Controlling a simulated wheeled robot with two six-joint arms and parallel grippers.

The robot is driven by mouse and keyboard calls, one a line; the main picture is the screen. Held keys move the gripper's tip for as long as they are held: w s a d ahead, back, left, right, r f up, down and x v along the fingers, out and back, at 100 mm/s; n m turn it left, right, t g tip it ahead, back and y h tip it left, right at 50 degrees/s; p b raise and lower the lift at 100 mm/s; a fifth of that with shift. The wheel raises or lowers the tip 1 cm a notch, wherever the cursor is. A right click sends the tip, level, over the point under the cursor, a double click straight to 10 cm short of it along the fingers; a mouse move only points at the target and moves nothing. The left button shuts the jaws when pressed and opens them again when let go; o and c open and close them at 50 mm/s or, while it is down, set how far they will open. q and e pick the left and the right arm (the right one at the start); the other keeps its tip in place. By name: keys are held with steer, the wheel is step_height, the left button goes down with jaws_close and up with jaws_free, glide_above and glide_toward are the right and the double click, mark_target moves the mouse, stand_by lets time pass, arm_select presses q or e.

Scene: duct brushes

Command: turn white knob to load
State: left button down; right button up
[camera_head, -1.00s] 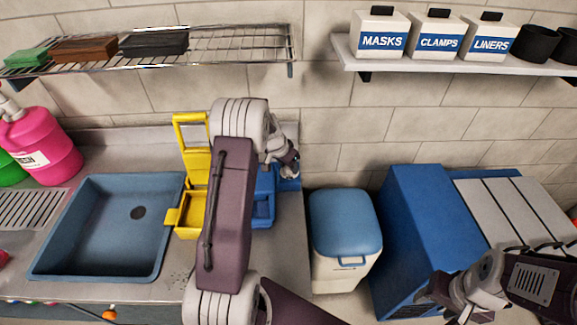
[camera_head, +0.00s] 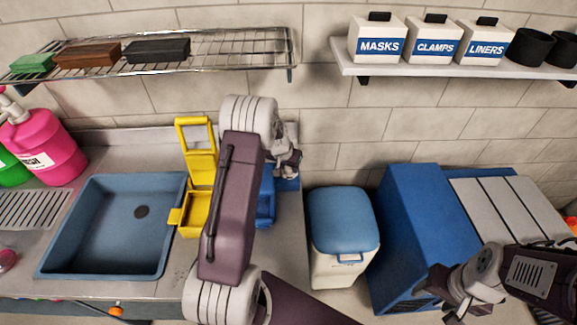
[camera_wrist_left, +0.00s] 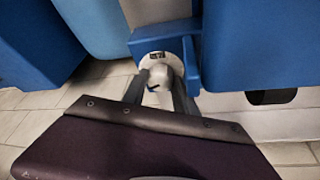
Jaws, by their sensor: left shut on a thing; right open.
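The white knob (camera_wrist_left: 159,68) shows in the left wrist view, round with a dark mark on it, set in a blue housing (camera_wrist_left: 170,42). My left gripper (camera_wrist_left: 162,92) is shut on the knob, one finger at each side. In the head view my left gripper (camera_head: 286,170) is at the blue device (camera_head: 266,205) on the counter, and my arm hides much of that device and all of the knob. My right gripper (camera_head: 442,290) is open and empty at the lower right, by the blue cabinet.
A yellow open box (camera_head: 192,215) stands left of my left arm, next to a blue sink (camera_head: 105,225). A white bin with a blue lid (camera_head: 343,218) and a blue cabinet (camera_head: 405,230) stand to the right. Shelves (camera_head: 465,71) hang above.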

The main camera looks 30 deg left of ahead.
arm_select(q)
steer(key=c, duration=1)
jaws_free()
steer(key=shift+o, duration=0.2)
steer(key=b+v, duration=0.1)
steer(key=v, duration=0.8)
steer(key=shift+c, duration=0.4)
